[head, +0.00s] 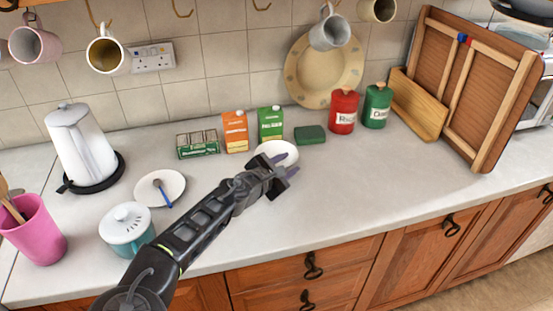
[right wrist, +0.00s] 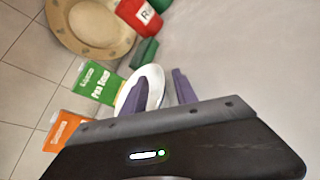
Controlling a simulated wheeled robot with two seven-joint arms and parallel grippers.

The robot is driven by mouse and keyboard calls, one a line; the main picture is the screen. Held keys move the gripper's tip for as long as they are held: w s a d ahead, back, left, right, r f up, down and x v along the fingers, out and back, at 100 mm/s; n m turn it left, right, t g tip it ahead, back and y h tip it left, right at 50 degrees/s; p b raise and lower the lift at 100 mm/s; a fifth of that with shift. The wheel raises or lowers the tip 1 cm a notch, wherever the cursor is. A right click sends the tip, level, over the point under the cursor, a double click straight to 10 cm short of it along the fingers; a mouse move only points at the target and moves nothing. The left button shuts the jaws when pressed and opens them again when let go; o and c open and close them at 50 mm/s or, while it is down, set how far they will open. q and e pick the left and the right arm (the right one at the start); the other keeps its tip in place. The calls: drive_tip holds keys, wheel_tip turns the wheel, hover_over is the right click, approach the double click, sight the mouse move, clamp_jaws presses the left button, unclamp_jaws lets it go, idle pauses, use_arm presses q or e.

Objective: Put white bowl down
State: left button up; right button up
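The white bowl (head: 272,148) is on the counter in the head view, in front of the green carton and left of the green sponge. It also shows in the right wrist view (right wrist: 153,76), partly hidden by a finger. My right gripper (head: 289,169) is at the bowl's near right side. Its two purple fingers (right wrist: 161,90) stand apart, one overlapping the bowl and one outside its rim. I cannot tell whether either finger touches it. My left gripper is not in view.
Behind the bowl stand an orange carton (head: 235,132), a green carton (head: 270,124), a sponge (head: 310,134) and red (head: 343,112) and green (head: 377,106) canisters. A saucer (head: 150,190) and teal pot (head: 127,232) are left of my arm. The counter (head: 390,175) is clear to the right.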

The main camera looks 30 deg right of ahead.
drive_tip(key=shift+x, duration=0.9)
drive_tip(key=shift+a, duration=0.1)
clamp_jaws()
drive_tip(key=shift+s, duration=0.1)
idle(0.9)
